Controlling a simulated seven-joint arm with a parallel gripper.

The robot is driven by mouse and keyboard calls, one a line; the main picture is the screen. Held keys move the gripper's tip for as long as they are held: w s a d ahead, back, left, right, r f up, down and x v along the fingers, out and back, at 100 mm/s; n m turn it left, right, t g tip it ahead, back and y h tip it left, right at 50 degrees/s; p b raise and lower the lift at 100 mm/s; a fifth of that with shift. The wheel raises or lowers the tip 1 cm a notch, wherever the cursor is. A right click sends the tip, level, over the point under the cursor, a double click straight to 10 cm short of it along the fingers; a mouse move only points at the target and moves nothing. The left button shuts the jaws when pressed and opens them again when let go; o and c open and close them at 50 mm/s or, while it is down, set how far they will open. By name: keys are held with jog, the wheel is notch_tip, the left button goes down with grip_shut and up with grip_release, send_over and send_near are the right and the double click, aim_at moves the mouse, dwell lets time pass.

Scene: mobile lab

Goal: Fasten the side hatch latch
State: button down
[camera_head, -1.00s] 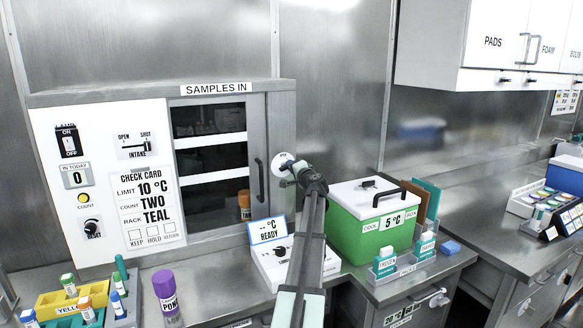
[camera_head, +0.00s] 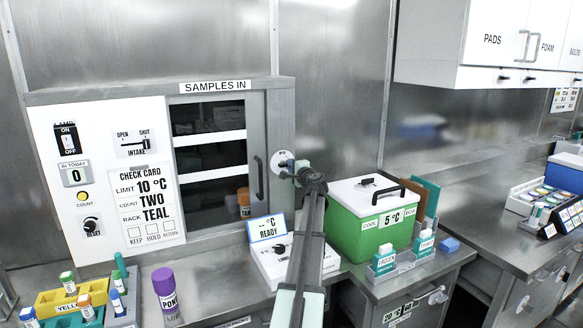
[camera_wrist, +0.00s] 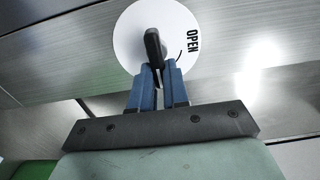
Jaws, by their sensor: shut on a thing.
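The latch is a white round plate (camera_wrist: 128,38) on the metal wall, with a dark lever (camera_wrist: 152,44) at its middle. The word OPEN is printed near the plate's right edge in the wrist view. The lever runs roughly up and down in that view, not toward the word. My gripper (camera_wrist: 159,75) has its blue fingers shut on the lever's near end. My fingers partly hide the lever there.
The wall above the latch is clear.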

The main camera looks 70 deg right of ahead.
jog(key=c, duration=1.1)
grip_release()
jog(key=v, duration=1.4)
jog(key=shift+w, duration=0.15)
